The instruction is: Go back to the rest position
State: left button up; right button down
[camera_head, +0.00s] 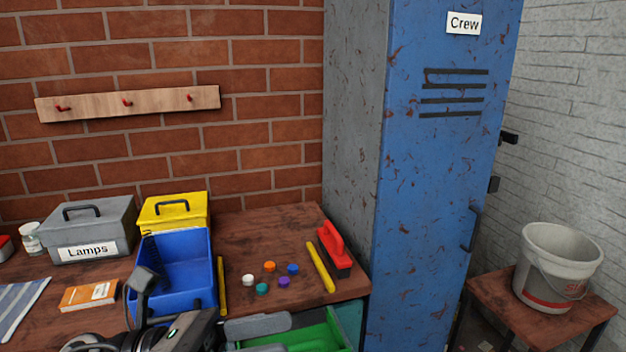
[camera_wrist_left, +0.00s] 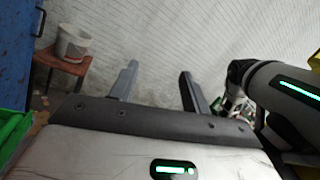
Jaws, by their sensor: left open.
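My left gripper (camera_head: 215,298) is at the bottom of the head view, over the front of the workbench beside the blue bin. Its fingers are apart. In the left wrist view the left gripper (camera_wrist_left: 158,78) shows two spread fingers with nothing between them, facing a white brick wall. A white and black arm link (camera_wrist_left: 285,90) of mine with a green light strip shows at the right of that view; I cannot make out a right gripper on it.
The workbench (camera_head: 235,235) carries a blue bin (camera_head: 185,255), a grey Lamps box (camera_head: 90,225), a yellow box (camera_head: 172,208), several coloured caps and a red brush (camera_head: 332,250). A blue locker (camera_head: 430,190) and bucket (camera_head: 555,265) stand right.

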pick_arm(q)
jog(key=w+a+f+n+t+y, duration=0.35)
jog(key=f+n+t+y, duration=0.35)
jog(key=n, duration=0.9)
jog(key=w+a+f+n+t+y, duration=0.35)
jog(key=f+n+t, duration=0.4)
jog(key=n, duration=0.85)
jog(key=s+a+f+n+g+y, duration=0.1)
jog(key=s+f+n+g+y, duration=0.2)
jog(key=s+f+n, duration=0.3)
jog(key=s+a+f+n+g+y, duration=0.1)
jog(key=s+f+n+g+y, duration=0.2)
jog(key=f, duration=0.9)
jog(key=s+n, duration=0.3)
jog(key=n, duration=0.2)
jog(key=shift+a+f, duration=0.15)
jog(key=shift+f, duration=0.1)
jog(key=shift+g+y, duration=0.25)
